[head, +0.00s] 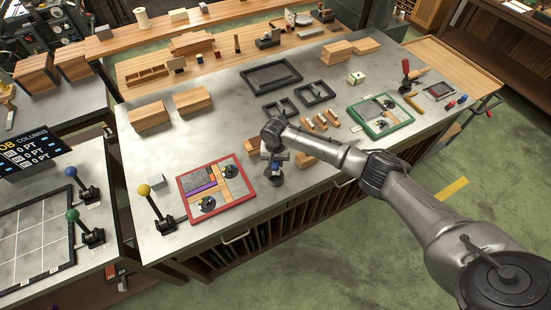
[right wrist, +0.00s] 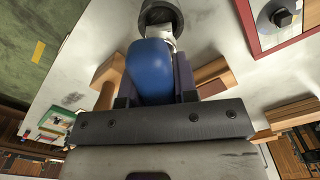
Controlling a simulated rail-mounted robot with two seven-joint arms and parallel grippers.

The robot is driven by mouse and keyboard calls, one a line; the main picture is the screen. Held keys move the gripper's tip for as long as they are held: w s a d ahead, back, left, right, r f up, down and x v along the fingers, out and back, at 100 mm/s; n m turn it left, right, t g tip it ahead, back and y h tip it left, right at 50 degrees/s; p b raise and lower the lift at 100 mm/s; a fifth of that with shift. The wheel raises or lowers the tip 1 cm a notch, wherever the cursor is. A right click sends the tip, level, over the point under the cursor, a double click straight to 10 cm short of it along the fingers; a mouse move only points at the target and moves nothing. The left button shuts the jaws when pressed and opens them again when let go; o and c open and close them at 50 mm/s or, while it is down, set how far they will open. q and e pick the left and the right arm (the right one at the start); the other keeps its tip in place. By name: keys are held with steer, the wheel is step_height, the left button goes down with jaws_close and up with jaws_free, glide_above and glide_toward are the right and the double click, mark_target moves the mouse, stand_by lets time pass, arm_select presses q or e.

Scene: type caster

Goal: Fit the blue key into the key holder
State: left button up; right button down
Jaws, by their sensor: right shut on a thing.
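My right gripper (head: 275,168) is over the front part of the grey workbench, just right of the red frame. It is shut on the blue key (right wrist: 150,70), whose rounded blue handle fills the space between the fingers in the right wrist view. A grey metal part and a dark round ring (right wrist: 160,14) show at the key's far end. In the head view a dark round piece (head: 277,181) shows below the gripper. I cannot tell whether this round piece is the key holder or part of the key. My left gripper is not in view.
A red frame (head: 222,212) with blocks lies left of the gripper, and a green frame (head: 380,132) lies right. Wooden blocks (head: 314,122) and dark trays (head: 271,77) lie behind. A yellow-knobbed lever (head: 157,209) stands at the left front edge.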

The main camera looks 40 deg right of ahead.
steer(key=shift+f, duration=0.55)
stand_by(0.4)
stand_by(0.4)
steer(key=shift+p, duration=0.3)
steer(key=shift+p, duration=0.3)
stand_by(0.4)
stand_by(0.7)
steer(key=shift+p, duration=0.6)
